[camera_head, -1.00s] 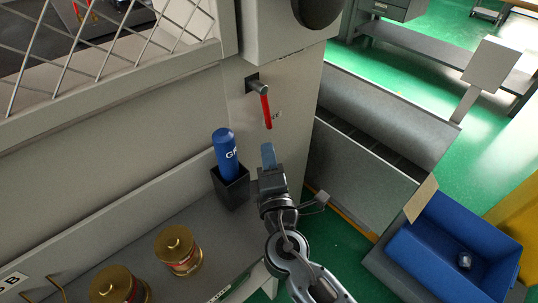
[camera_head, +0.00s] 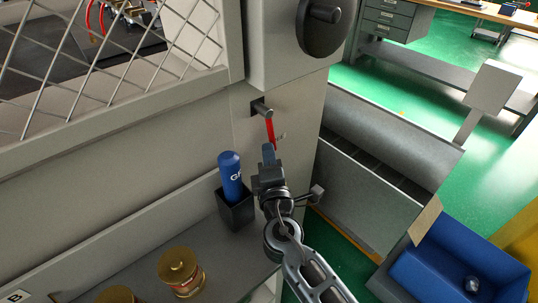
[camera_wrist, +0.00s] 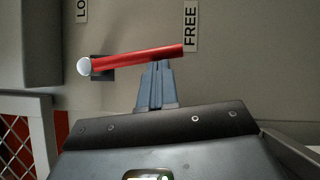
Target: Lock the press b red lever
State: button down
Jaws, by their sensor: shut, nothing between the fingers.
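The red lever (camera_head: 270,131) hangs down from a grey pivot (camera_head: 262,108) on the press's side wall. In the wrist view the red lever (camera_wrist: 140,60) runs from its round pale hub to the "FREE" label (camera_wrist: 190,26); a partly cut-off label starting "LO" (camera_wrist: 82,10) is further left. My gripper (camera_head: 268,154) is shut and empty, just below the lever in the head view. In the wrist view its fingertips (camera_wrist: 157,68) reach the lever's edge near the free end; I cannot tell whether they touch.
A blue bottle (camera_head: 230,175) stands in a dark holder (camera_head: 236,212) left of my gripper. Brass canisters (camera_head: 180,272) sit on the shelf below. A mesh guard (camera_head: 120,80) is at upper left and a black knob (camera_head: 325,25) above. A blue bin (camera_head: 440,262) is at lower right.

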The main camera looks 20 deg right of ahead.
jog(key=shift+d+f+b, duration=0.1)
jog(key=shift+d+b, duration=0.15)
jog(key=shift+b, duration=0.35)
